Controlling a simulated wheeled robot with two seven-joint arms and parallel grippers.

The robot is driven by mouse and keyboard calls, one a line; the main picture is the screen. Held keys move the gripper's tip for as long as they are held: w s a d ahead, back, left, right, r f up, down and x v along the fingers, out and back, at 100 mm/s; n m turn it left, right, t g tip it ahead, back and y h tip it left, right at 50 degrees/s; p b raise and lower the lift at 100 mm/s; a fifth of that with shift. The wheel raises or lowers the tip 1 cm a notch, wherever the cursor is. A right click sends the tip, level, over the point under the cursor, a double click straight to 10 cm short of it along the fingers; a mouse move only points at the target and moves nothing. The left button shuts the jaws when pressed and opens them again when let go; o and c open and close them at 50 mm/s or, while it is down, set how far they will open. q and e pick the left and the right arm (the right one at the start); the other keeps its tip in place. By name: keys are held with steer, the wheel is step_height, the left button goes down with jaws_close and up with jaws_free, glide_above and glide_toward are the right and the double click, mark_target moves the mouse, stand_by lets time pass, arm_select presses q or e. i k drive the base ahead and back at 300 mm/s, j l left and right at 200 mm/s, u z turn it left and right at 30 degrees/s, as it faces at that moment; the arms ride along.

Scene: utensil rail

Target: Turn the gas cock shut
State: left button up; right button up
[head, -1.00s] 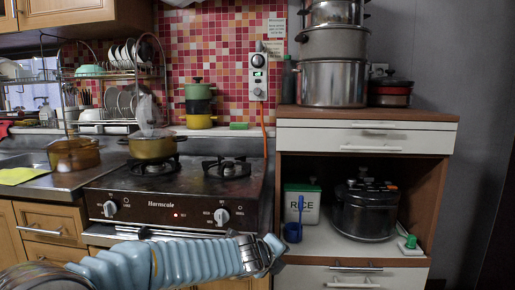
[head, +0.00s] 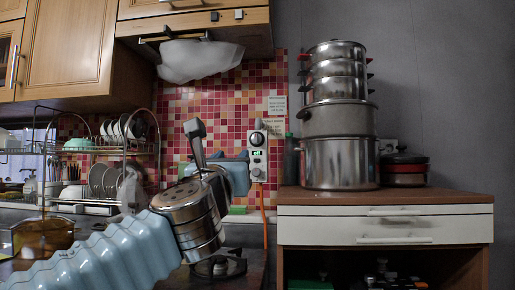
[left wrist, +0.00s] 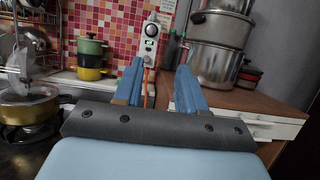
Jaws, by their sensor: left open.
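The gas cock's wall unit (head: 258,150) is a white upright plate on the tiles, with a dark round dial, a green-lit display and an orange hose below. It also shows in the left wrist view (left wrist: 151,36), beyond my fingers and between them. Which way the cock's handle is turned is too small to tell. My left gripper (head: 238,174) is raised over the stove, just left of the unit in the head view. In the left wrist view its two blue fingers (left wrist: 160,75) are apart with nothing between them. My right gripper is not in view.
A tall stack of steel pots (head: 338,150) and a dark red pot (head: 404,170) stand on the wooden cabinet (head: 290,196) to the right. A dish rack (head: 100,150) is at left. Green and yellow pots (left wrist: 90,60) stand against the tiles.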

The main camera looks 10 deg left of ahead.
mark_target(256, 138)
steer(key=i, duration=1.05)
